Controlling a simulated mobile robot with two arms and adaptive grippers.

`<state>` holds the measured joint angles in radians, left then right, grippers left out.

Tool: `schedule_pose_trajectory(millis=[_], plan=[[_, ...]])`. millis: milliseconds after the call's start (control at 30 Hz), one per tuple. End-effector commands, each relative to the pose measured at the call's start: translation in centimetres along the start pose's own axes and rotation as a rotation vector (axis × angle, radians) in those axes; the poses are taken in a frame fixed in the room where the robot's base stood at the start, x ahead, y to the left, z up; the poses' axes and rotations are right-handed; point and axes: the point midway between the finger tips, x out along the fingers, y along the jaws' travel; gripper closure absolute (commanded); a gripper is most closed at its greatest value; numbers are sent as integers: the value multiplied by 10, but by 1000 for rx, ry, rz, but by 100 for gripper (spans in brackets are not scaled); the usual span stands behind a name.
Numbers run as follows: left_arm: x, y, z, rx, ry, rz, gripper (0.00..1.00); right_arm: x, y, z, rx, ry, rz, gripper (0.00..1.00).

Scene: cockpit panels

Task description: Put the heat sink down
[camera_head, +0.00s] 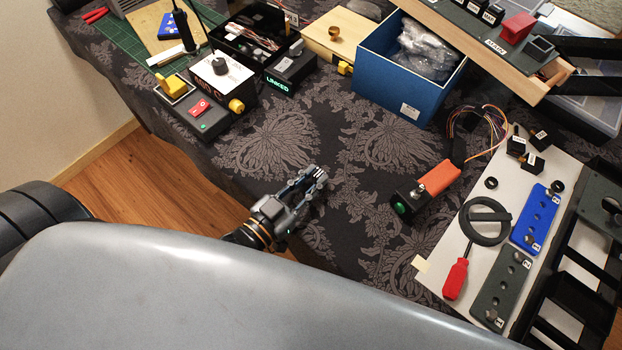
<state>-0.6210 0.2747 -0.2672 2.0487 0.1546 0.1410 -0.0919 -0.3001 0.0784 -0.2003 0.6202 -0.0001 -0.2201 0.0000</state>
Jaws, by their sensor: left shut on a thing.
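My left gripper (312,181) is over the patterned dark cloth near the table's front edge, its fingers pointing up and right. It is shut on a small grey finned piece, the heat sink (317,173), which shows at the fingertips. The fingers partly hide the heat sink, and I cannot tell whether it touches the cloth. My right gripper is not in view.
The cloth (385,225) around the gripper is clear. An orange and black device (437,180) with a green button lies to the right. A blue box (392,85) and a linked black box (291,70) stand behind. A white board (445,250) holds plates, a ring and a red screwdriver.

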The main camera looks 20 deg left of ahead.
Motion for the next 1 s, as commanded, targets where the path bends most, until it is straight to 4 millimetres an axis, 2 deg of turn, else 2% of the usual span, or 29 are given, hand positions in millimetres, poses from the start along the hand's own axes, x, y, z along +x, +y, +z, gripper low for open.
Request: schedule_pose_trajectory(millis=[300,333,433,800,1000], plan=[[0,0,2,0,0,0,100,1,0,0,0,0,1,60],[0,0,3,0,0,0,78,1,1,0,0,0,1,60],[0,0,2,0,0,0,58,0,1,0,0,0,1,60],[0,0,-2,0,1,0,57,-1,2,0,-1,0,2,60],[-29,0,2,0,-6,0,57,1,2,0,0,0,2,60]])
